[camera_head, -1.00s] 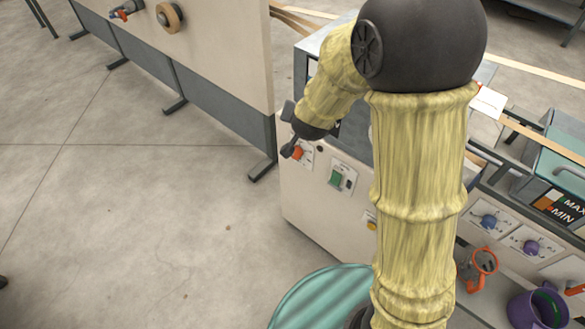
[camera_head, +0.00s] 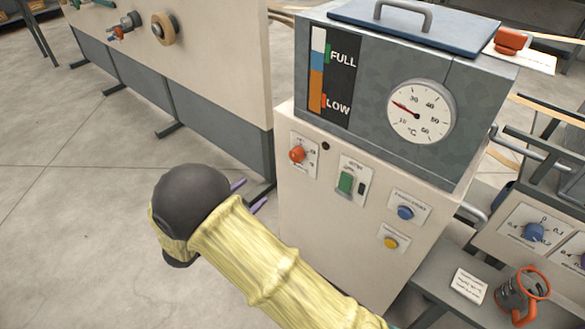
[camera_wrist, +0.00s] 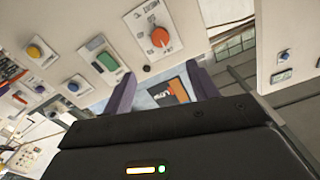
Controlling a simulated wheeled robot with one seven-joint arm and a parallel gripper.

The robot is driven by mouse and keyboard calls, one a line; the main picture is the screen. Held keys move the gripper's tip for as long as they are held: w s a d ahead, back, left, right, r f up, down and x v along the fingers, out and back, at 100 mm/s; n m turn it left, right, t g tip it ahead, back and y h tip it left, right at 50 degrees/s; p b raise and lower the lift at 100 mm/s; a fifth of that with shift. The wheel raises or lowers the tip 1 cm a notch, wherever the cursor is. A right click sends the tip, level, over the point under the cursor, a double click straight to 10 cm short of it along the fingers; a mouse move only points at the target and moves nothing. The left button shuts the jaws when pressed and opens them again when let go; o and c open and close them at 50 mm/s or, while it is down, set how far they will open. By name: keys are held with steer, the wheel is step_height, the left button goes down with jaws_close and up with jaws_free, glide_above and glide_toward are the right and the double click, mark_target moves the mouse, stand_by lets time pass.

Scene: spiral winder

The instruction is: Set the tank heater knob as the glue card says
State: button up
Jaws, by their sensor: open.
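A round orange-red knob (camera_head: 297,154) sits on a white marked plate at the upper left of the cream cabinet front; which tank function it sets is not readable. It also shows in the wrist view (camera_wrist: 160,37), where the plate's scale is too small to read. My gripper (camera_head: 248,195) has purple fingers and is below and left of the knob, apart from it. In the wrist view the fingers (camera_wrist: 162,76) are spread with nothing between them. A white card (camera_head: 468,285) lies on the grey shelf at right; its writing is illegible, so I cannot tell if it is the glue card.
The grey tank (camera_head: 375,110) has a level strip, a °C dial (camera_head: 421,111) near 20 and a lidded top. A green switch (camera_head: 345,183), blue button (camera_head: 405,213) and yellow button (camera_head: 390,243) share the cabinet front. An orange-handled pot (camera_head: 522,292) stands at right. Floor at left is clear.

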mark_target(294, 158)
steer(key=shift+w+d+r, duration=0.1)
steer(key=b+x, duration=0.3)
steer(key=x, duration=1.3)
steer(key=shift+w, duration=0.2)
steer(key=shift+w+d, duration=0.35)
steer(key=shift+d, duration=0.15)
steer(key=shift+s+a, duration=0.1)
steer(key=c, duration=1)
